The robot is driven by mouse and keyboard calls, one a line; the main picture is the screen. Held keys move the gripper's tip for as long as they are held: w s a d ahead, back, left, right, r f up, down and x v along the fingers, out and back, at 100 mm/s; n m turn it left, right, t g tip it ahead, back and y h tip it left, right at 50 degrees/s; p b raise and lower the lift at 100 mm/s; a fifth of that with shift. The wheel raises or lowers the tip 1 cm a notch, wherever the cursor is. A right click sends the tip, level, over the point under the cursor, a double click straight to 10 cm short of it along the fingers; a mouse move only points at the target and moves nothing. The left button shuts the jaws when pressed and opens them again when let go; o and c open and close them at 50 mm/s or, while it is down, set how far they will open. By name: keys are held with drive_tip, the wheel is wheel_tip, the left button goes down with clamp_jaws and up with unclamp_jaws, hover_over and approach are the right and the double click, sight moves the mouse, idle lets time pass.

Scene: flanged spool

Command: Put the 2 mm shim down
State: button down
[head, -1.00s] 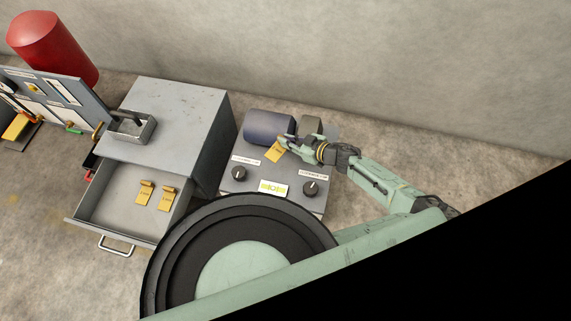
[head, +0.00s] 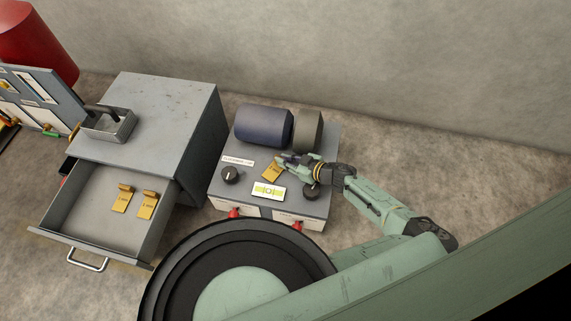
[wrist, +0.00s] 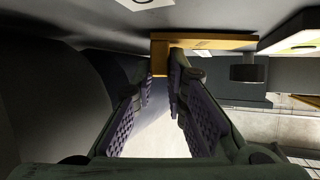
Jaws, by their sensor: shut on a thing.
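My gripper (head: 284,162) is shut on a brass-coloured shim (head: 271,172) and holds it over the grey machine top, in front of the dark blue cylinder (head: 263,126). In the wrist view, the shim (wrist: 205,40) shows at the fingertips (wrist: 160,72). I cannot read its marking, nor tell whether it touches the surface. Two similar brass shims, a left one (head: 122,200) and a right one (head: 147,206), lie in the open drawer (head: 82,222).
A black knob (head: 231,175) and a yellow-green level (head: 268,191) sit on the machine top; another knob (head: 311,191) is beside my gripper. The grey cabinet (head: 150,110) carries a small metal tray (head: 108,126). The drawer has free floor around its shims.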

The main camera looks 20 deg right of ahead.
drive_tip(key=shift+f, duration=0.15)
drive_tip(key=c, duration=2)
unclamp_jaws()
drive_tip(key=o, duration=0.4)
drive_tip(key=p+v, duration=0.1)
drive_tip(key=v, duration=1.1)
drive_tip(key=shift+p, duration=0.35)
